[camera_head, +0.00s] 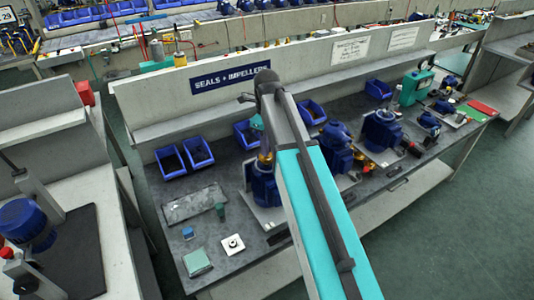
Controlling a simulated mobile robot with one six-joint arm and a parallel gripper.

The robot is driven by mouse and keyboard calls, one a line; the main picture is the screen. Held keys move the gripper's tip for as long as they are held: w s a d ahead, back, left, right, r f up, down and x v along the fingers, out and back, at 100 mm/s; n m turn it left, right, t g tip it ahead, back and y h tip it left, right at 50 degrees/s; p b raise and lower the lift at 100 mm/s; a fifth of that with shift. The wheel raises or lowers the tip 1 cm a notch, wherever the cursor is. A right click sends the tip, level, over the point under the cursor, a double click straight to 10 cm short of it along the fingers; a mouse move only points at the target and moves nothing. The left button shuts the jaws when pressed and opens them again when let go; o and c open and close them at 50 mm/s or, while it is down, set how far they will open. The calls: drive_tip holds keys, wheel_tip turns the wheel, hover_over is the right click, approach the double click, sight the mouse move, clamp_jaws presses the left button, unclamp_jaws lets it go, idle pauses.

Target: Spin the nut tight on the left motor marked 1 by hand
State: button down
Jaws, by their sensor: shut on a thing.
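The leftmost blue motor (264,190) on the workbench stands on a light base plate, partly covered by my arm. A brass-coloured part (265,158) shows at its top, beside my arm. I cannot make out the nut or a number 1 on the motor. My arm crosses the picture from the lower right up to a dark joint above the bench. My gripper is hidden behind the arm, so its jaws and their contact with the nut do not show.
More blue motors (382,130) stand to the right on the bench. Blue bins (200,151) line the back under a "SEALS + IMPELLERS" sign (231,79). A grey tray (194,204), a green box (197,262) and a white square part (232,244) lie at the left.

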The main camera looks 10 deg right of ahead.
drive_tip(key=m+p, duration=0.1)
drive_tip(key=m, duration=0.2)
drive_tip(key=shift+m+p, duration=0.6)
drive_tip(key=shift+m, duration=1.4)
drive_tip(key=c, duration=2)
unclamp_jaws()
drive_tip(key=shift+r, duration=0.1)
drive_tip(key=shift+r+p, duration=1.5)
drive_tip(key=shift+r, duration=0.65)
drive_tip(key=shift+f, duration=0.1)
